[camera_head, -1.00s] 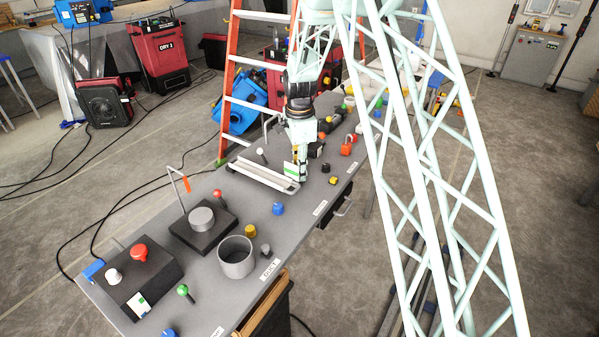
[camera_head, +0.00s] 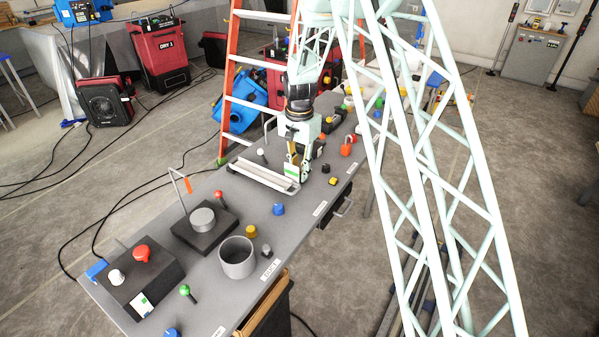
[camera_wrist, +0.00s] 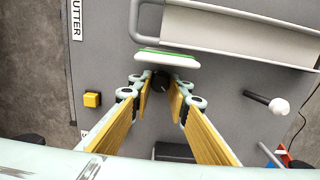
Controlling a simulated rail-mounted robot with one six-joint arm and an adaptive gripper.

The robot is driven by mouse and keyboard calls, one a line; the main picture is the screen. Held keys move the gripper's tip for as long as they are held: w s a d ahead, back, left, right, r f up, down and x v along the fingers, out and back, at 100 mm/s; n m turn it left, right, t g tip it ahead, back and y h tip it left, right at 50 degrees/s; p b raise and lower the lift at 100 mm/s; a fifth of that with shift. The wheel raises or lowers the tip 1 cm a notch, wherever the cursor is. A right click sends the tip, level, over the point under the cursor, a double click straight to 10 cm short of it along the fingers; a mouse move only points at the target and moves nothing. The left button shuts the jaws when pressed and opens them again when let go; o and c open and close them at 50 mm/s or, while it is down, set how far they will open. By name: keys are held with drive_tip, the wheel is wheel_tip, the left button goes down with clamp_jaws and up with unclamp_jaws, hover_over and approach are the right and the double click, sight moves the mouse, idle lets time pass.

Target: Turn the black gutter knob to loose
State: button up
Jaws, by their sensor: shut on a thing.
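In the head view my gripper (camera_head: 297,175) is down at the bench, beside the gutter's near end. The knob is hidden there by the fingers and the end plate. I cannot read a pointer position on the knob.
A yellow button (camera_wrist: 92,99) sits left of the fingers, and a white-tipped lever (camera_wrist: 278,107) sticks up to the right. The label (camera_wrist: 76,20), partly cut off, reads "UTTER". Another black knob (camera_head: 325,168) and a blue knob (camera_head: 278,209) stand nearby on the bench (camera_head: 300,228).

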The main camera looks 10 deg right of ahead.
drive_tip(key=n, duration=0.4)
drive_tip(key=shift+n, duration=0.3)
drive_tip(key=shift+a+n+p, duration=0.1)
drive_tip(key=shift+n+p, duration=0.3)
drive_tip(key=shift+n, duration=1.8)
drive_tip(key=o, duration=0.8)
drive_tip(key=shift+o, duration=0.2)
drive_tip(key=shift+r, duration=0.1)
wheel_tip(320, 180, up, 12)
